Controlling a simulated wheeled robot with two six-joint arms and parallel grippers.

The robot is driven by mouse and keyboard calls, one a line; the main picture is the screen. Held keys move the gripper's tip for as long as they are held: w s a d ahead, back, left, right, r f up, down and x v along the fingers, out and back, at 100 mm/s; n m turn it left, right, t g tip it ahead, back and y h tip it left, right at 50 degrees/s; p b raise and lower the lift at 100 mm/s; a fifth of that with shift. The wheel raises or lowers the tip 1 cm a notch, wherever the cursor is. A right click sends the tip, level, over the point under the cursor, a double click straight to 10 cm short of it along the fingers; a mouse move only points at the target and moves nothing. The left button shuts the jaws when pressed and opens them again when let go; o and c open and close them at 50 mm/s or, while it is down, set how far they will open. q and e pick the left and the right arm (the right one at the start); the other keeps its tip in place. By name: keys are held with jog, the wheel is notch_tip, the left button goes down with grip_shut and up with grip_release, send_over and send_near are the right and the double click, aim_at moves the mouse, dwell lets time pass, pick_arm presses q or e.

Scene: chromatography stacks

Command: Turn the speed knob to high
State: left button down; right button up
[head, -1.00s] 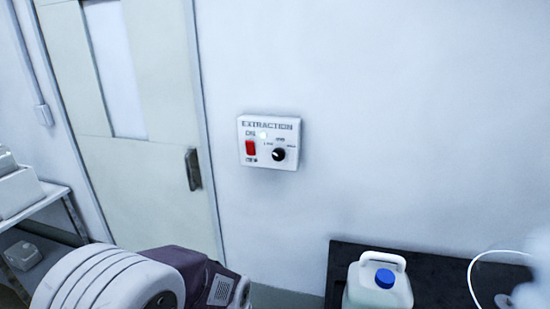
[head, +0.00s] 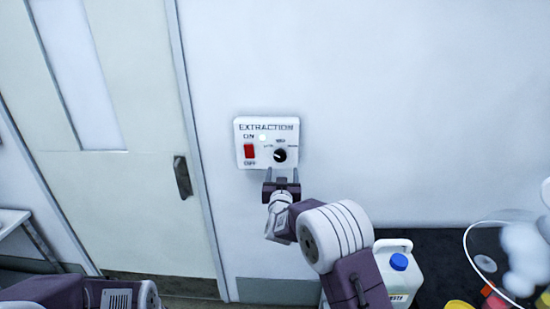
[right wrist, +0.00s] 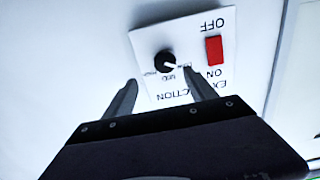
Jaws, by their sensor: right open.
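The white EXTRACTION panel (head: 266,122) is fixed to the wall. Its black round speed knob (head: 280,156) sits at the panel's right, with its white pointer toward the low mark at the left. The knob also shows in the right wrist view (right wrist: 164,61), where the panel is upside down. My right gripper (head: 283,172) is open and empty just below the knob, fingers pointing up at the panel. In the right wrist view its fingertips (right wrist: 161,79) spread to either side near the knob, apart from it. My left gripper is out of view.
A door with a dark handle (head: 182,177) is at left. A jug with a blue cap (head: 398,262) stands on a dark bench at lower right.

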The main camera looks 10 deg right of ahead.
aim_at(280, 158)
jog(key=w+p, duration=0.1)
jog(key=w, duration=0.1)
jog(key=w+p, duration=0.1)
jog(key=p, duration=0.1)
jog(key=w+p, duration=0.1)
jog(key=w, duration=0.1)
jog(key=shift+w+a+r, duration=0.1)
jog(key=shift+w+a, duration=0.2)
jog(key=shift+w, duration=0.05)
jog(key=shift+w+d+p, duration=0.25)
jog(key=shift+w+d, duration=0.1)
jog(key=shift+w, duration=0.25)
jog(key=shift+w+d+p, duration=0.25)
jog(key=shift+w+d, duration=0.05)
jog(key=shift+w, duration=0.25)
jog(key=shift+w+d, duration=0.2)
jog(key=shift+w, duration=0.25)
jog(key=shift+w+a, duration=0.1)
jog(key=shift+a, duration=0.15)
